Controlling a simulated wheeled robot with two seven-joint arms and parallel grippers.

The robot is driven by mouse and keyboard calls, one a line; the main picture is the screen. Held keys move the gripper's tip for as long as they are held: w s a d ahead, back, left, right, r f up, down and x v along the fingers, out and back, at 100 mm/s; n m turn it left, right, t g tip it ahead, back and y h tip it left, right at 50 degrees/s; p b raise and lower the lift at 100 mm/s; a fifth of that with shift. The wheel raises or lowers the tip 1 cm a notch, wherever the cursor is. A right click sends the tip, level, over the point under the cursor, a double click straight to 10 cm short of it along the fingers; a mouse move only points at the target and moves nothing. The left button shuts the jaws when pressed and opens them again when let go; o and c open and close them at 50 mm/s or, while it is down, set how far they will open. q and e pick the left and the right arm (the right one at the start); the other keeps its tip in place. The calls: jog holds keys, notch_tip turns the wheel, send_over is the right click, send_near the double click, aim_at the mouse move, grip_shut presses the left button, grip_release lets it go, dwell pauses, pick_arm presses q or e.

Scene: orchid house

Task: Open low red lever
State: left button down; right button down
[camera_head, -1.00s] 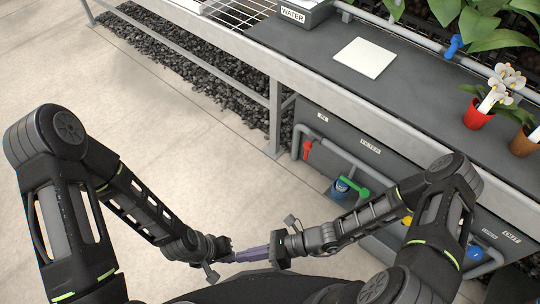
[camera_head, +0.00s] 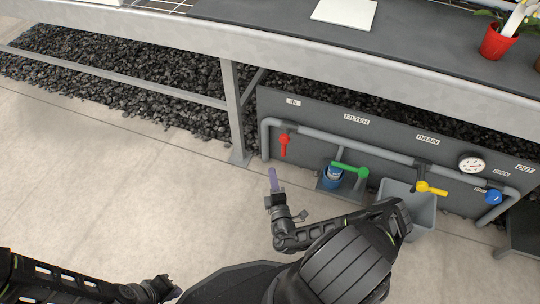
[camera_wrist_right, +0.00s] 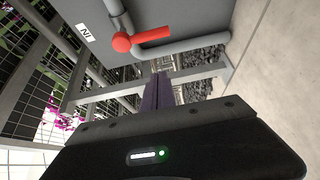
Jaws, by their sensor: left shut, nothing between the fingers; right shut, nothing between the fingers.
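A green lever (camera_head: 350,170) with a blue filter cup (camera_head: 332,174), a yellow lever (camera_head: 431,188) over a grey bin (camera_head: 409,204), a gauge (camera_head: 471,163) and a blue knob (camera_head: 493,197) lie to the right. A bench leg (camera_head: 235,115) stands left of the panel.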

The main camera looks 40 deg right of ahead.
aim_at(286, 142)
jog(key=shift+w, duration=0.1)
jog(key=b+x, duration=0.4)
jog(key=x, duration=0.6)
jog(key=s+d+b, duration=0.1)
jog(key=s+d, duration=0.1)
jog(key=s, duration=0.1)
jog(key=shift+d, duration=0.35)
jog(key=shift+d, duration=0.1)
